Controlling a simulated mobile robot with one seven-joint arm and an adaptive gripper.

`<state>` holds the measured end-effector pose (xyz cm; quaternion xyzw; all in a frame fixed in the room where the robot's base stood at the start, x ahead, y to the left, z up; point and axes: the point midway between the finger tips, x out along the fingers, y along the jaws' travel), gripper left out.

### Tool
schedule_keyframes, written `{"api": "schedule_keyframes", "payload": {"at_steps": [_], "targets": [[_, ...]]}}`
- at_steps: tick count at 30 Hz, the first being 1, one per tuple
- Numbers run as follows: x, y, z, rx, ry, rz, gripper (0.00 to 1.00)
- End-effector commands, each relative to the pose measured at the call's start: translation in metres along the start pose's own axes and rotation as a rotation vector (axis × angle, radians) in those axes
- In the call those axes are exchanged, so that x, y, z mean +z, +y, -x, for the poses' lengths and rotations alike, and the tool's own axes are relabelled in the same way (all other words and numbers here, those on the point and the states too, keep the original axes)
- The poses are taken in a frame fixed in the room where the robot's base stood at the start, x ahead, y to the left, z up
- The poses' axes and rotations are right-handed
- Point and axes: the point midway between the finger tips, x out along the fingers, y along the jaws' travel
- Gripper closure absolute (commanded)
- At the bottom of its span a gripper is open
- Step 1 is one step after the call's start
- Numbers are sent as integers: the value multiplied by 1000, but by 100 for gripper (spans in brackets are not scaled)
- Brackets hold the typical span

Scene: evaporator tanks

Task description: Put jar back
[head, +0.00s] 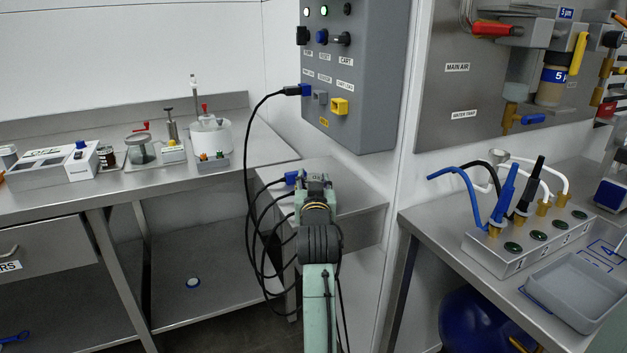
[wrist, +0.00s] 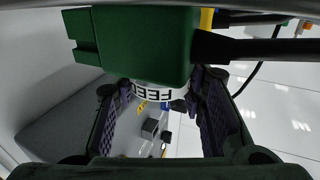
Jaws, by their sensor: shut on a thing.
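A white, curved jar-like thing lettered FEED (wrist: 152,93) shows in the wrist view between my two fingers. My gripper (wrist: 165,105) is shut on it, with one purple-padded finger at its left and one at its right. A green block hides its upper part, so its full shape cannot be told. In the head view my gripper (head: 318,184) is at the far end of my arm, in front of the small steel stand below the grey control box. The held jar is hidden there behind my arm and wrist.
The left bench (head: 60,195) holds several items, including a white pot (head: 210,135) and a lidded glass vessel (head: 140,150). Black cables (head: 248,170) hang left of my arm from the control box (head: 365,75). The right bench (head: 425,225) holds a connector block (head: 515,258) and grey tray (head: 575,290).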

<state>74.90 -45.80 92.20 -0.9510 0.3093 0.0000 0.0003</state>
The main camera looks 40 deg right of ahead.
Motion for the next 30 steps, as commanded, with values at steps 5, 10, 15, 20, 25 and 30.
{"api": "schedule_keyframes", "payload": {"at_steps": [5, 10, 15, 20, 25, 30], "targets": [[0, 0, 0, 0, 2, 0, 100], [3, 0, 0, 0, 0, 0, 58], [3, 0, 0, 0, 0, 0, 47], [3, 0, 0, 0, 0, 0, 43], [2, 0, 0, 0, 0, 0, 43], [0, 0, 8, -1, 3, 0, 43]]}}
